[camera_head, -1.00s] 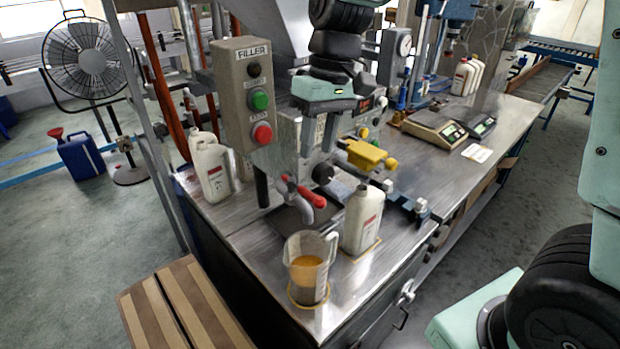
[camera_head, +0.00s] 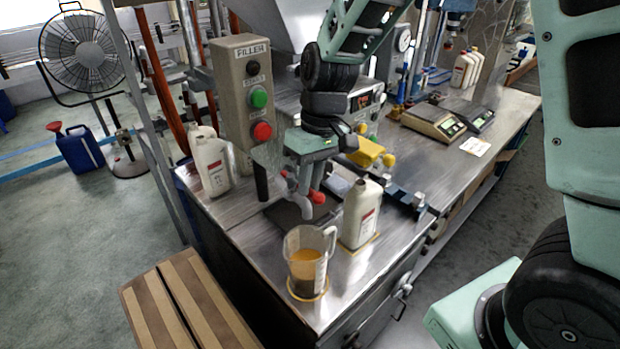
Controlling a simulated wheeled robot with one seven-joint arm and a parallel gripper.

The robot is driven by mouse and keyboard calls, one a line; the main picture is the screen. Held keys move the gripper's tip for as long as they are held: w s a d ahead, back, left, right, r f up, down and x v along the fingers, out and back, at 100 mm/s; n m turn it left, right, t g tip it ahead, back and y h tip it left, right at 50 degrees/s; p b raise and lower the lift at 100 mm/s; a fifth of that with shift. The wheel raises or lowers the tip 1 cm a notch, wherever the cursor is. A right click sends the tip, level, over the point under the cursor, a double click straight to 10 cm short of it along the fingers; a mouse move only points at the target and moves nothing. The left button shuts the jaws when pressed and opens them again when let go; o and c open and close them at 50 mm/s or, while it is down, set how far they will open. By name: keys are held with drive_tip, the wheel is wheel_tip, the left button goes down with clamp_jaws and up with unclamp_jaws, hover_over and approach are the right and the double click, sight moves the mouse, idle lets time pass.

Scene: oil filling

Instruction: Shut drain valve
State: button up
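The drain valve is a small grey spout (camera_head: 304,207) low on the front of the filler, with a red handle (camera_head: 317,197). Only the handle's tip shows; the rest is hidden behind my gripper. My gripper (camera_head: 312,180) points down right at the handle from above. I cannot tell whether its fingers touch or enclose the handle. A clear measuring jug (camera_head: 306,270) with amber liquid above a darker bottom part stands in front of the spout at the bench corner.
A white bottle (camera_head: 360,217) stands close to the right of the jug. The filler button box (camera_head: 248,95) rises left of my gripper, with white bottles (camera_head: 211,165) below it. A yellow part (camera_head: 368,153) sits just right of my gripper. Scales (camera_head: 433,122) stand farther back.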

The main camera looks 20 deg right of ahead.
sight(295, 183)
drive_tip(key=shift+a, duration=0.1)
clamp_jaws()
drive_tip(key=m, duration=0.1)
drive_tip(key=a+m, duration=0.1)
drive_tip(key=m, duration=0.1)
drive_tip(key=shift+s+a+r+p, duration=0.1)
drive_tip(key=shift+s+p, duration=0.1)
drive_tip(key=shift+p, duration=0.1)
drive_tip(key=a+m, duration=0.1)
drive_tip(key=m+t+p, duration=0.1)
drive_tip(key=m, duration=0.1)
drive_tip(key=shift+a+r+m+p, duration=0.1)
drive_tip(key=shift+a+m+p, duration=0.2)
drive_tip(key=shift+a, duration=0.05)
drive_tip(key=shift+w+a+m+t+p, duration=0.25)
drive_tip(key=shift+a+m+p, duration=0.2)
drive_tip(key=shift+m+p, duration=0.55)
drive_tip(key=shift+w+a+m+t+p, duration=0.25)
drive_tip(key=shift+a+m+p, duration=0.35)
drive_tip(key=shift+m, duration=0.65)
drive_tip(key=shift+w+a+m+t+p, duration=0.2)
drive_tip(key=shift+w+a+m+p, duration=0.1)
drive_tip(key=shift+m+p, duration=0.8)
drive_tip(key=o, duration=0.7)
unclamp_jaws()
drive_tip(key=shift+h, duration=0.3)
drive_tip(key=shift+o, duration=0.2)
